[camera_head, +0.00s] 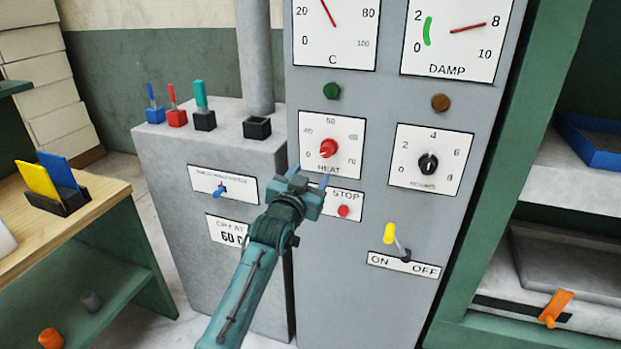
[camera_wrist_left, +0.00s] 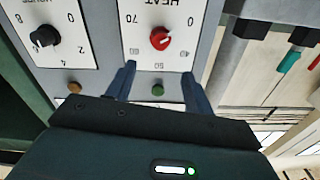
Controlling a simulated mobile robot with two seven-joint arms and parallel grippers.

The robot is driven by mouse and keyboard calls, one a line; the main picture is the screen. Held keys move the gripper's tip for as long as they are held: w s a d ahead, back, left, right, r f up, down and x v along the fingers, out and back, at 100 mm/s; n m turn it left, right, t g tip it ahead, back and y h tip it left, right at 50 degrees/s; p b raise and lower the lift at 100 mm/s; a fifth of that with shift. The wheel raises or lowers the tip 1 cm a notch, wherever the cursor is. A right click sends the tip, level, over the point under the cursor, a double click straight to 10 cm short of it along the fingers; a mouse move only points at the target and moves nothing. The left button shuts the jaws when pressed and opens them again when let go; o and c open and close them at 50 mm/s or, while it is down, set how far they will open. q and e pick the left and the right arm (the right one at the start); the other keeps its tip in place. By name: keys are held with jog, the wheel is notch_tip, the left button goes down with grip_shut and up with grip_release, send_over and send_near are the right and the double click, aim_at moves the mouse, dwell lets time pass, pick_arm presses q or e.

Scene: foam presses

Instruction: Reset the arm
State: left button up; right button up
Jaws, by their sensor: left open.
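My left arm (camera_head: 245,285) reaches up from the bottom of the head view to the grey control panel (camera_head: 365,240). My left gripper (camera_head: 308,174) is open and empty, in front of the panel just below the HEAT dial. Its two fingers (camera_wrist_left: 158,78) stand apart in the left wrist view. The red HEAT knob (camera_head: 328,148) also shows upside down in the wrist view (camera_wrist_left: 160,38), beyond the fingertips and apart from them. The red STOP button (camera_head: 343,211) is just right of the gripper. My right gripper is not in view.
A black knob (camera_head: 428,164) and a yellow ON/OFF lever (camera_head: 390,234) are to the right. A grey cabinet (camera_head: 165,185) with blue, red and teal levers stands left. A wooden table (camera_head: 105,200) is further left; green shelving (camera_head: 545,80) is at right.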

pick_arm(q)
jog(key=shift+s+a, duration=0.1)
jog(key=shift+s, duration=0.2)
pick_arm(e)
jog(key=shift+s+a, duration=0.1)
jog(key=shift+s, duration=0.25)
pick_arm(q)
jog(key=shift+w+f, duration=0.1)
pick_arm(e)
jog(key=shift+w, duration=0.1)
